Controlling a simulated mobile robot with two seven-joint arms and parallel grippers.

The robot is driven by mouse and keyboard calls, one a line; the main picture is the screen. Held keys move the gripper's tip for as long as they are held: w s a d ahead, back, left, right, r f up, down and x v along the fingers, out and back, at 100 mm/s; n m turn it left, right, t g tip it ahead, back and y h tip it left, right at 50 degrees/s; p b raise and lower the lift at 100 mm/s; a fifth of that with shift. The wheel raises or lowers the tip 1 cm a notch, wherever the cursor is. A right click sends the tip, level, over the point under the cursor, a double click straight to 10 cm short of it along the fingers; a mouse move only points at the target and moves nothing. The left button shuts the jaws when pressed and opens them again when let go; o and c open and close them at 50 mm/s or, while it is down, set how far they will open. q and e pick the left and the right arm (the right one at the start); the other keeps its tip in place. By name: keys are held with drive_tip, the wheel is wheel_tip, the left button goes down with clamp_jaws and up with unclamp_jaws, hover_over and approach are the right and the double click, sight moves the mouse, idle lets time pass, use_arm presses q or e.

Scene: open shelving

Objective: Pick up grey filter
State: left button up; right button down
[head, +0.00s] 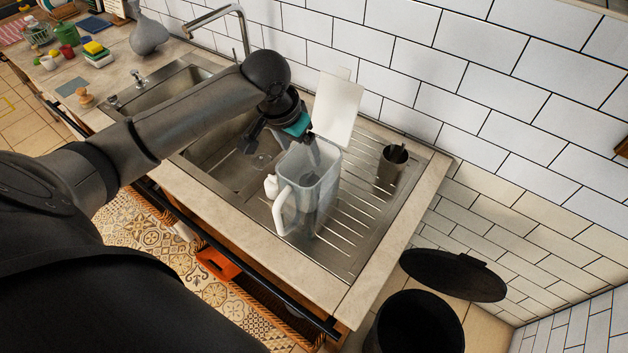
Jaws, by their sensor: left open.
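A clear pitcher (322,172) with a white handle stands on the ridged steel drainboard. A greyish shape shows through its wall; I cannot tell for sure whether it is the grey filter. My left gripper (281,143) is open and empty, above the sink's right edge. One finger is over the basin and the other is at the pitcher's rim; I cannot tell whether it touches. A white lid-like panel (337,108) stands upright behind the pitcher. A small white item (271,187) is beside the handle, partly hidden by it. My right gripper is not in view.
A dark metal cup (391,164) stands right of the pitcher on the drainboard (345,243). The faucet (243,30) rises behind the basin, near my arm. A tiled wall bounds the back. An open black bin (418,318) is at lower right. The drainboard's front right is clear.

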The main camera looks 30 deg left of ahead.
sight(310, 174)
use_arm(q)
drive_tip(key=x, duration=0.7)
drive_tip(key=shift+f, duration=0.15)
drive_tip(key=shift+w+f, duration=0.1)
drive_tip(key=shift+f, duration=0.25)
drive_tip(key=x, duration=0.4)
drive_tip(key=shift+b, duration=0.35)
drive_tip(key=shift+w+f, duration=0.1)
drive_tip(key=shift+f, duration=0.3)
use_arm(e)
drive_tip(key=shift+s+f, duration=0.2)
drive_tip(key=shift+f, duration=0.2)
use_arm(q)
drive_tip(key=shift+c, duration=0.2)
drive_tip(key=c, duration=1.2)
drive_tip(key=shift+o, duration=0.2)
